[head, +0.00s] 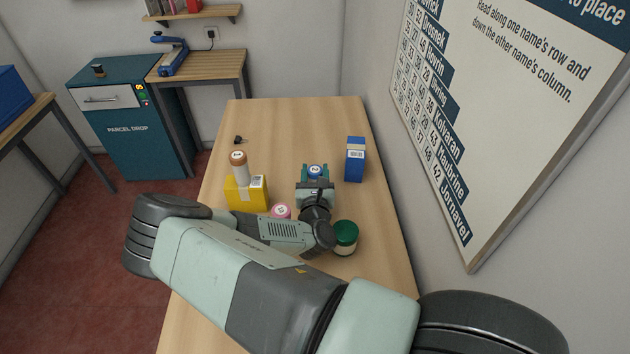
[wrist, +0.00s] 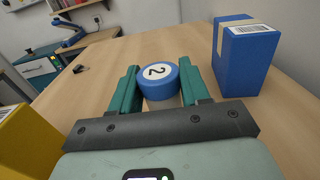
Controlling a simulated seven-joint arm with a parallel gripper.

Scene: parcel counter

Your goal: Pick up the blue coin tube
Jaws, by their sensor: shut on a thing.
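The blue coin tube (wrist: 158,84) has a round blue cap with a white disc marked "2". In the wrist view it sits between the teal fingers of my gripper (wrist: 158,92), which is shut on it. In the head view the blue cap (head: 315,170) shows between the fingers of my gripper (head: 315,173) over the table. The tube's lower part is hidden behind the gripper, so I cannot tell whether it touches the table.
A blue box (head: 355,160) stands to the right. A yellow box (head: 246,194) with a brown-capped tube (head: 238,163) near it is at the left. A pink-capped tube (head: 281,211) and a green-lidded jar (head: 345,236) are nearer. The far table (head: 298,120) is mostly clear, with a small black item (head: 239,139).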

